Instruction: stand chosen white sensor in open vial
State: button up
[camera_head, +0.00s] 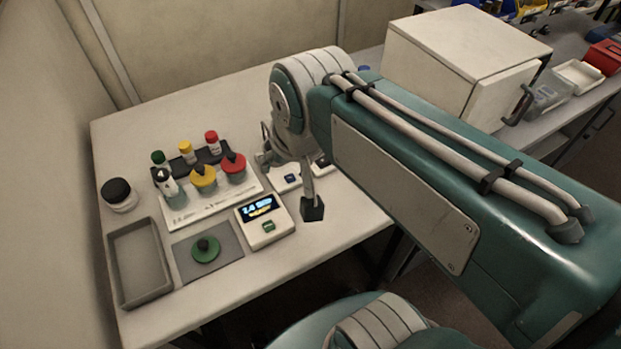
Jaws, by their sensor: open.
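A small white upright piece with black markings (166,182) stands at the left end of a white holder (213,208); I cannot tell whether it is the sensor or the vial. Slim containers with green (158,157), yellow (186,147) and red (211,137) caps stand in a dark rack behind it. No open vial mouth can be made out. My gripper (290,182) is open over the table, right of the holder, with one dark fingertip low near the display box. The arm partly hides it, and nothing shows between its fingers.
Yellow (203,178) and red (233,168) knobbed lids sit on the holder. A green knobbed lid (206,249) lies on a grey mat. A white cabinet (440,75) stands back right.

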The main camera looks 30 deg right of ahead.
jog(key=shift+n+t, duration=0.5)
jog(key=shift+n, duration=0.4)
jog(key=s, duration=0.1)
jog(key=s+d+f, duration=0.2)
jog(key=s, duration=0.1)
jog(key=shift+d+f, duration=0.1)
jog(key=shift+f, duration=0.1)
